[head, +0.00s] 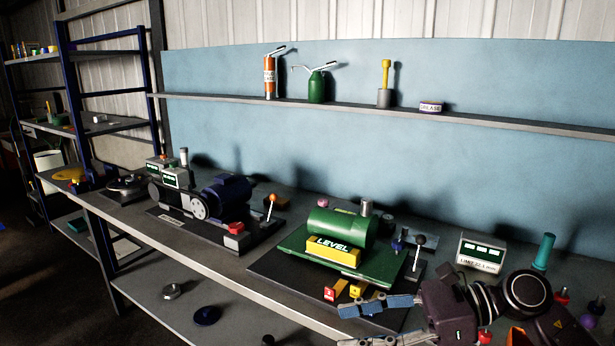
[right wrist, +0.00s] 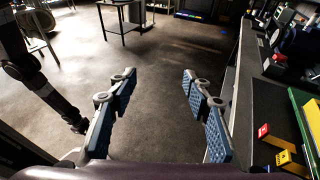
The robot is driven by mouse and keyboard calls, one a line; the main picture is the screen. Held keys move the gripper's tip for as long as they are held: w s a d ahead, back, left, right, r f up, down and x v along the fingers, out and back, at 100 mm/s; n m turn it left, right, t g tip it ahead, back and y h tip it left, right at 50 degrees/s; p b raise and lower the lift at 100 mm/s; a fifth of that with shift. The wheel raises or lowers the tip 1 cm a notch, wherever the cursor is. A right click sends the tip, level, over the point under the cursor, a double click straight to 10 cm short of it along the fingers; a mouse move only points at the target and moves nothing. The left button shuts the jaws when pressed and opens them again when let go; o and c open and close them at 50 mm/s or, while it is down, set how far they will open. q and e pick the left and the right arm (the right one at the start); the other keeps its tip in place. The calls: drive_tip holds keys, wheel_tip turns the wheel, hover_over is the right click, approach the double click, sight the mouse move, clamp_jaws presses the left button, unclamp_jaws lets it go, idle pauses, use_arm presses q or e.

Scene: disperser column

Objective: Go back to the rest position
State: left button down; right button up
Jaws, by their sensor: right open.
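My right gripper (head: 345,325) is at the lower right of the head view, in front of the workbench's front edge. In the right wrist view its two blue-padded fingers (right wrist: 157,85) are spread wide apart with nothing between them, and bare floor shows beyond. The gripper's body hides part of the bench's right end. My left gripper is not in view. A dark arm link, seemingly mine, shows at the left of the right wrist view.
The workbench (head: 210,262) carries a dark blue motor assembly (head: 226,193), a green machine marked LEVEL (head: 345,225) and a label box (head: 480,252). Red and yellow tabs (right wrist: 283,158) lie close to the right finger. A wall shelf (head: 210,97) holds oil cans. The floor (right wrist: 160,125) is clear.

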drive_tip(key=w+a+r+m+t+y, duration=0.2)
drive_tip(key=a+r+m+t+y, duration=0.25)
drive_tip(key=r+m+t, duration=0.35)
drive_tip(key=w+d+m+t+h, duration=0.6)
drive_tip(key=m+t, duration=0.3)
drive_tip(key=m, duration=0.7)
drive_tip(key=s+d+f+m+g+h, duration=0.1)
drive_tip(key=s+d+f+m+h, duration=0.1)
drive_tip(key=d+f+m+h, duration=0.65)
drive_tip(key=s+d+f+m+g+h, duration=0.2)
drive_tip(key=d+f+m+h, duration=0.25)
drive_tip(key=f+m, duration=0.7)
drive_tip(key=s+a+f+m+g, duration=0.1)
drive_tip(key=s+f+m+g, duration=0.4)
drive_tip(key=s+f, duration=0.65)
drive_tip(key=s+a+f+m+g, duration=0.15)
drive_tip(key=s+f+g, duration=0.55)
drive_tip(key=s, duration=0.7)
wheel_tip(320, 180, down, 27)
drive_tip(key=s+g, duration=0.1)
drive_tip(key=s, duration=0.1)
drive_tip(key=s+d+f, duration=0.1)
drive_tip(key=s+f, duration=0.7)
drive_tip(key=s+d+f+g, duration=0.1)
drive_tip(key=s+d+f, duration=0.1)
drive_tip(key=s+f, duration=0.6)
drive_tip(key=shift+s+d+f, duration=0.2)
drive_tip(key=shift+s+d, duration=0.1)
drive_tip(key=shift+s, duration=0.45)
